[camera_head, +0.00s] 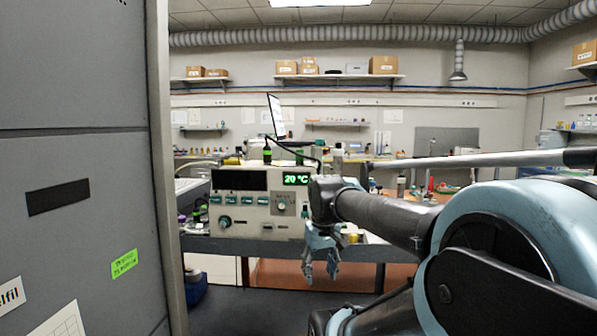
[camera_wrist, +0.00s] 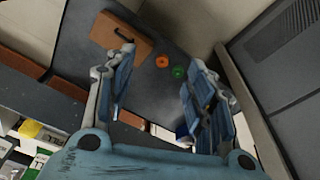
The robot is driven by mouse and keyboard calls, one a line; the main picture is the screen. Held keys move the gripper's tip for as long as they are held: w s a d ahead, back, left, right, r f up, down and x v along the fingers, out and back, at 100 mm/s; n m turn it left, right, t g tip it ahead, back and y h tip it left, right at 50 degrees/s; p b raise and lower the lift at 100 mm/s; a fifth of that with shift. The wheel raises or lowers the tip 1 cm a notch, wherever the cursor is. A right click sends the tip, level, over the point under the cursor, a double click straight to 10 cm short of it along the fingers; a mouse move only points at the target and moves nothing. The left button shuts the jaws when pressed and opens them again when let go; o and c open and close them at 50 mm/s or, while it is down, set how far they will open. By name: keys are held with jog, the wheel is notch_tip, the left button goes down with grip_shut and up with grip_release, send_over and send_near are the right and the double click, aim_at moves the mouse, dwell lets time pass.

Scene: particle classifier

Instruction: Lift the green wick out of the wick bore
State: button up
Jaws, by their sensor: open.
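The particle classifier (camera_head: 240,205), a beige instrument with a knob and a green "20 °C" display, stands on the bench left of my arm in the head view. A small dark piece with a green band (camera_head: 267,156) stands upright on its top. It may be the green wick, but it is too small to be sure, and I cannot make out the bore. My gripper (camera_head: 321,268) hangs open and pointing down, in front of the bench edge and below the classifier's top. In the wrist view my gripper (camera_wrist: 158,78) is open with nothing between its fingers.
In the wrist view an orange ring (camera_wrist: 162,62), a green ring (camera_wrist: 179,72) and a brown box (camera_wrist: 122,42) lie on a dark surface beyond the fingers. A tall grey cabinet (camera_head: 75,130) fills the left of the head view. Bottles stand right of the classifier.

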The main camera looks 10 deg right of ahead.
jog(key=w+r+n, duration=0.2)
jog(key=w+r, duration=0.4)
jog(key=r, duration=0.4)
jog(key=w+r+n+g, duration=0.1)
jog(key=w+r+n, duration=0.1)
jog(key=w+r, duration=0.65)
jog(key=w+r+n, duration=0.2)
jog(key=w+r, duration=0.3)
jog(key=r, duration=0.7)
notch_tip(320, 180, up, 16)
jog(key=r+n+g, duration=0.1)
jog(key=n, duration=0.4)
send_over(299, 153)
jog(key=w, duration=0.2)
jog(key=f, duration=1.2)
jog(key=shift+d, duration=0.35)
jog(key=shift+s+a+f, duration=0.1)
jog(key=shift+f, duration=1.4)
jog(key=shift+s+a+f, duration=0.1)
jog(key=shift+f, duration=1.35)
jog(key=shift+c, duration=0.4)
grip_shut()
